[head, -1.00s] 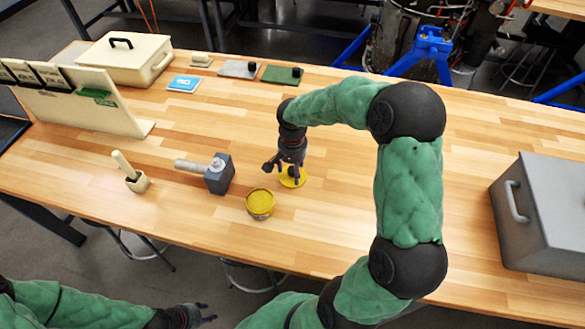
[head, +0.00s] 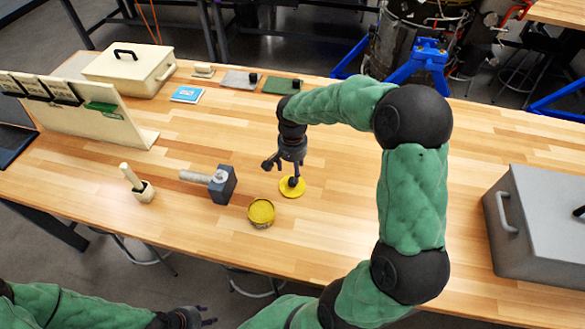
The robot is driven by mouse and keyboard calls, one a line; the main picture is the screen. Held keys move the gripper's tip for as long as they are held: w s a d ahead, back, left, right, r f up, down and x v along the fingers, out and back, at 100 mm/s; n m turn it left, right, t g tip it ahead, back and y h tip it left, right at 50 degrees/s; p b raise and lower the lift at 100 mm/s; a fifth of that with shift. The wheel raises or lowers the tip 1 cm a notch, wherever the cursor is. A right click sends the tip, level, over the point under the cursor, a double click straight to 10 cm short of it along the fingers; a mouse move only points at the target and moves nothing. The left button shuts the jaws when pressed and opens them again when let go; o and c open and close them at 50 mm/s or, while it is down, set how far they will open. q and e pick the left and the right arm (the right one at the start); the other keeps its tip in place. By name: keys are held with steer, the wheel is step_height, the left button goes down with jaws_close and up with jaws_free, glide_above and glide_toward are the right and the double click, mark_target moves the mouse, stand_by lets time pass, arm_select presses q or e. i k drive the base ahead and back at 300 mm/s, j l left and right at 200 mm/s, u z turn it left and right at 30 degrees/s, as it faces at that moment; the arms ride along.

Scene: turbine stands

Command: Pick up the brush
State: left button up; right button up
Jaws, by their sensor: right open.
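My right gripper (head: 281,174) is open and points down over a yellow disc-shaped lid (head: 297,192), well to the right of the cup. One fingertip overlaps the lid's dark centre, and I cannot tell whether they touch. My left gripper (head: 212,314) is low at the bottom edge, below the table's front edge, with its fingers apart and nothing between them.
A hammer (head: 225,184) and an open-looking yellow tin (head: 261,212) lie between the cup and my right gripper. A cream panel (head: 120,122) and lidded box (head: 150,75) stand at the back left. A grey case (head: 540,235) is at the right. The table's middle right is clear.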

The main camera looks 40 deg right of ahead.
mark_target(127, 171)
steer(key=k+j, duration=0.75)
steer(key=j, duration=0.25)
